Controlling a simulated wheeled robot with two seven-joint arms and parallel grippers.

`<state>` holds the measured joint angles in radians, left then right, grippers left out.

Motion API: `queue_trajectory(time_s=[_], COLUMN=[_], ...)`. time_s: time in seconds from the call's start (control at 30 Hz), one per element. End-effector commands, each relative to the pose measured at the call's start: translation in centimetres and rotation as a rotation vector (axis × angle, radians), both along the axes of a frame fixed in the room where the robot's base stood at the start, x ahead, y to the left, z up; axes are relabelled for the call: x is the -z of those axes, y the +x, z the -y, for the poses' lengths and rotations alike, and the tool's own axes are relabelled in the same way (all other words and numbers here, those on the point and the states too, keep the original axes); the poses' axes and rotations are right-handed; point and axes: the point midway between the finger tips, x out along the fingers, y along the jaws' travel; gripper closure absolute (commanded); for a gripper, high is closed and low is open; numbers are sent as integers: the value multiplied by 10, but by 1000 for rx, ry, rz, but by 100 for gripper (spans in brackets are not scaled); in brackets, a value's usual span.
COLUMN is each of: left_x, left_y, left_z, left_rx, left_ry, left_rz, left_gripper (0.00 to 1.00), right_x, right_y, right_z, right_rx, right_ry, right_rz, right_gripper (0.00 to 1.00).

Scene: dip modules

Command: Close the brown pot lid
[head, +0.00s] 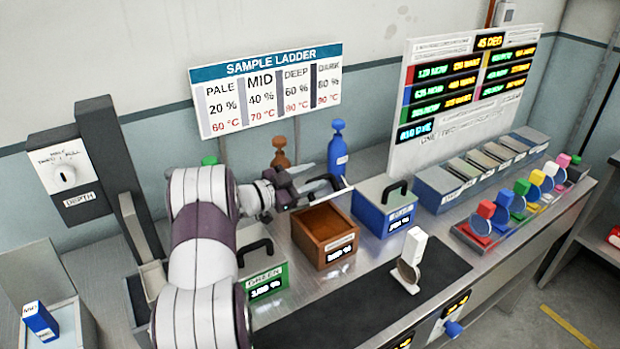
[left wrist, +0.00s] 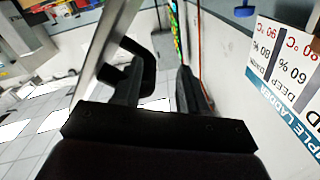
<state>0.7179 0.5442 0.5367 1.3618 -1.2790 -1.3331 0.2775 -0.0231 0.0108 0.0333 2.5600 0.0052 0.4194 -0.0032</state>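The brown pot (head: 309,240) stands open on the bench, and its dark inside shows from above. Its lid is raised at the rear; it shows nearly edge-on as a thin pale strip (head: 338,192). In the left wrist view the lid is a tilted grey plate (left wrist: 104,45) with a black loop handle (left wrist: 147,68). My left gripper (head: 325,181) is over the pot's back edge, near the lid. Its two fingers (left wrist: 158,92) are apart, with the handle at the left finger; I cannot tell whether they touch. My right gripper is not in view.
A closed green pot (head: 270,272) stands left of the brown pot and a closed blue pot (head: 371,212) right of it. Brown (head: 280,153) and blue (head: 337,152) bottles stand behind. A dark mat (head: 340,312) with a white upright piece (head: 414,248) lies in front.

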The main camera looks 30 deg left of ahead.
Motion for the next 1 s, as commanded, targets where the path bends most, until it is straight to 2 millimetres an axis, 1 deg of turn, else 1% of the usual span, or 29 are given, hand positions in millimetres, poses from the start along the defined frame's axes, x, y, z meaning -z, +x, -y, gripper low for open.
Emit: queue_trajectory(time_s=[0.07,0.13,0.4,0.53,0.6,0.7,1.0], left_x=[1,1,2,2,1,1,0], left_y=[-6,-17,-81,-102,-108,-112,-112], left_z=[-4,-10,-44,-54,-57,-58,-58], left_rx=[-2,-4,-5,-4,-1,0,0], left_ry=[0,0,0,0,-1,0,-1], left_rz=[0,2,0,-1,0,-1,0], left_gripper=[58,58,58,58,58,58,58], right_x=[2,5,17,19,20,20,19], right_y=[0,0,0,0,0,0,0], right_z=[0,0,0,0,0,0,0], right_rx=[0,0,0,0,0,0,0], right_ry=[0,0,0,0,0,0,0], right_rz=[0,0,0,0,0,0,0], right_gripper=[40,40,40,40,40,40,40])
